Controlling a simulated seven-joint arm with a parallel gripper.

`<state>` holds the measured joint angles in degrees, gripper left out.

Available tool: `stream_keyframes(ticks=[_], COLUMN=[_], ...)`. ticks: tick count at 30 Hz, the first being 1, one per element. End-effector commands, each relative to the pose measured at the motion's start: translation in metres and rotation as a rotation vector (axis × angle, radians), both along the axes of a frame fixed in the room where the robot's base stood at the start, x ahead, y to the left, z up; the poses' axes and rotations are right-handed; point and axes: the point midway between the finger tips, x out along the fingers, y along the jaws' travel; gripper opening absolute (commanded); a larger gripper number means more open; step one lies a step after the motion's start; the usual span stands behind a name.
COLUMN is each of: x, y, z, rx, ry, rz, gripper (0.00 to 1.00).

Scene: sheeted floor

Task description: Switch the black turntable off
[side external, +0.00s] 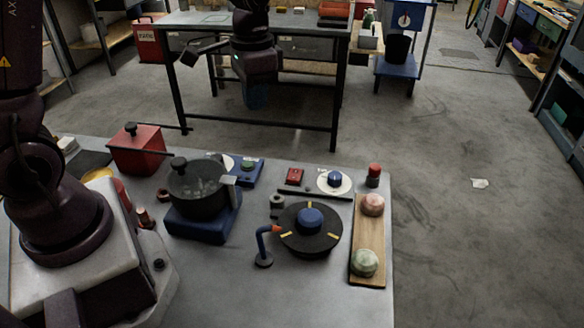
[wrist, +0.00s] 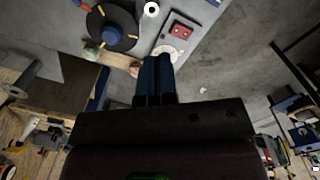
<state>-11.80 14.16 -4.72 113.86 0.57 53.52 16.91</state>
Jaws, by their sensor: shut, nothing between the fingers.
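The black turntable (side external: 327,240) sits on the grey table, with a blue hub and yellow marks on its disc. It also shows at the upper left of the wrist view (wrist: 101,30). Behind it is a dark panel with a red switch block (side external: 295,177) and a blue knob (side external: 335,179) on a white dial. The red block (wrist: 181,30) also shows in the wrist view; my fingers partly hide the white dial. My gripper (side external: 257,106) hangs in the air beyond the table's back edge, apart from everything. Its blue fingers (wrist: 155,60) are together and empty. The switch position is unclear.
A blue bent post (side external: 263,248) stands at the turntable's left. A wooden board (side external: 369,235) with two round stones lies at its right, behind it a red-topped cylinder (side external: 374,174). A dark pot (side external: 197,195) stands left. Another workbench (side external: 300,25) is behind.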

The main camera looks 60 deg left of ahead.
Motion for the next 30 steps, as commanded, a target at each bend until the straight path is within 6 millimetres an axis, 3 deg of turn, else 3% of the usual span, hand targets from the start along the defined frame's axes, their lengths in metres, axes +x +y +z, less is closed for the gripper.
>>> stream_keyframes(ticks=[6, 12, 16, 30], x=[0.043, 0.081, 0.100, 0.098], y=[0.014, 0.022, 0.025, 0.024], z=[-0.053, -0.090, -0.078, -0.078], rx=[-0.055, -0.105, -0.097, -0.102], ry=[0.078, 0.080, 0.029, 0.028], rz=[-0.166, -0.380, -0.525, -0.610], gripper=[0.00, 0.00, 0.00, 0.00])
